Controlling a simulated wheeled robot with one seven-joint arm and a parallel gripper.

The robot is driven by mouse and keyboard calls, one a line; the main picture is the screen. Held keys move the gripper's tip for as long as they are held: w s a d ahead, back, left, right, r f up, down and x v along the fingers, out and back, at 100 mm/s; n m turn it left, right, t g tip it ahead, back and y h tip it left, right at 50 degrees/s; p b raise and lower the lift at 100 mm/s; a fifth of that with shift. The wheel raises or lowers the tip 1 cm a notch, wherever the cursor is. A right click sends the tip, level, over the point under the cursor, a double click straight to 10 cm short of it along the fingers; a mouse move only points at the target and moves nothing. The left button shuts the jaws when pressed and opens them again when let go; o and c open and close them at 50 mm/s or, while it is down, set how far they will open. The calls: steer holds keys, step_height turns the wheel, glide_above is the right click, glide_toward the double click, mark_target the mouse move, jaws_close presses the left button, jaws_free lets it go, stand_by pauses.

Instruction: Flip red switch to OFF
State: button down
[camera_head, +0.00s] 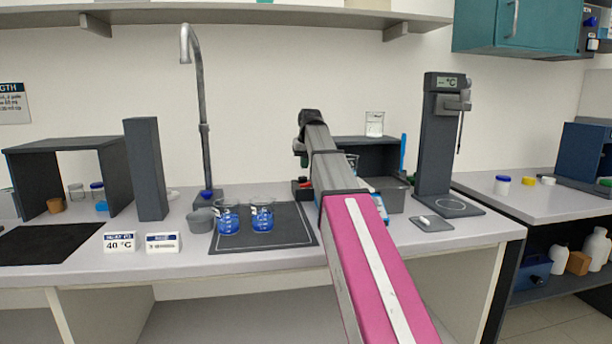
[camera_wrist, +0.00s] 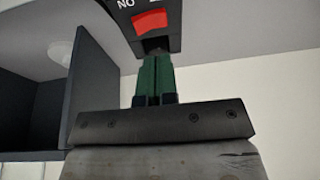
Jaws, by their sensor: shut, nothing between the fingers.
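The red switch (camera_wrist: 150,20) sits on a dark box (camera_wrist: 182,32) at the top of the wrist view. Light lettering beside it is partly cut off by the picture's edge. In the head view the dark box (camera_head: 302,189) stands at the back of the bench, beside my arm, with a little red showing. My gripper (camera_wrist: 155,54) has green fingers, closed together and empty. Their tips are at the edge of the box, close to the red switch. I cannot tell whether they touch it. In the head view the fingers are mostly hidden by my wrist.
Two beakers of blue liquid (camera_head: 228,219) stand on a dark mat (camera_head: 285,235) left of my arm. A dark shelf unit (camera_head: 368,148) with a glass beaker (camera_head: 374,124) on top is behind my arm. A tall dark stand (camera_head: 436,150) is to the right.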

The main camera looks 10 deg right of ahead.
step_height(320, 180, up, 7)
steer(key=s+a, duration=0.1)
steer(key=s, duration=0.1)
steer(key=shift+a, duration=0.3)
steer(key=shift+s, duration=0.25)
